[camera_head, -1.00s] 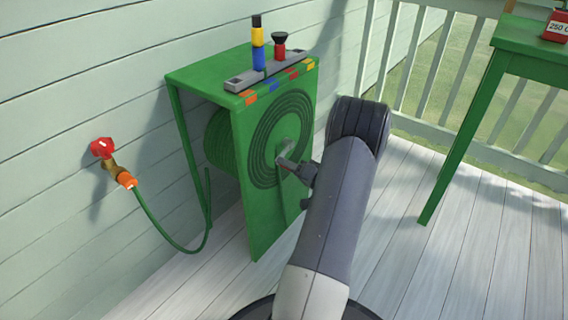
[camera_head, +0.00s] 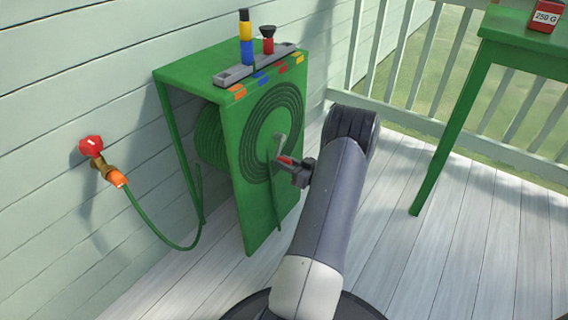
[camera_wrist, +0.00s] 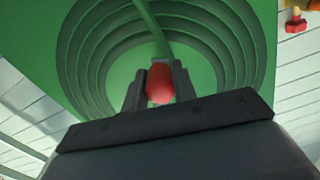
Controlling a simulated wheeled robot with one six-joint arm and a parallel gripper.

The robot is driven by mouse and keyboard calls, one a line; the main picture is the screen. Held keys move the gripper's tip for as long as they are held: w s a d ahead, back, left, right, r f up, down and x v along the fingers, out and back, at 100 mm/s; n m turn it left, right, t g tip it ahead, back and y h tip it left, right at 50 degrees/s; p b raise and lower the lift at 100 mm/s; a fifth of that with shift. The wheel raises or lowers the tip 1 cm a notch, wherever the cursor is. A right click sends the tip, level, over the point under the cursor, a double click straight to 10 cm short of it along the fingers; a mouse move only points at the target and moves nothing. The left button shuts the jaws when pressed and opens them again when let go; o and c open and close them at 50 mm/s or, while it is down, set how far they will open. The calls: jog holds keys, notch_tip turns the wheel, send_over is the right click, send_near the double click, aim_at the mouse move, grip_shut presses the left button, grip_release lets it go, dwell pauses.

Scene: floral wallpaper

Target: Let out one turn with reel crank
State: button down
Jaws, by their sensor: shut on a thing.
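The green hose reel box (camera_head: 250,222) stands against the wall, with dark concentric rings on its front face. A grey crank arm (camera_head: 281,147) sticks out at the rings, and a red knob (camera_head: 285,160) is at its lower end. My gripper (camera_head: 288,163) is shut on this knob. In the wrist view the red knob (camera_wrist: 160,84) sits between the two dark fingers, in front of the green rings. Green hose (camera_head: 208,138) is wound inside the box. Part of the crank is hidden by the fingers.
A red tap (camera_head: 91,146) on the left wall feeds a green hose with an orange connector. A grey tray (camera_head: 232,75) with stacked coloured pieces and a black-topped piece lies on the box. A green table (camera_head: 520,45) with a red box stands right. A railing closes the back.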

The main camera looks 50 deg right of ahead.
jog(key=shift+d+f+n, duration=0.15)
jog(key=shift+d+n, duration=0.1)
jog(key=shift+n, duration=0.15)
jog(key=c, duration=1.1)
grip_release()
jog(key=shift+c, duration=0.2)
jog(key=s+p, duration=0.3)
jog(key=s, duration=0.7)
jog(key=shift+s+d, duration=0.4)
jog(key=shift+d, duration=0.05)
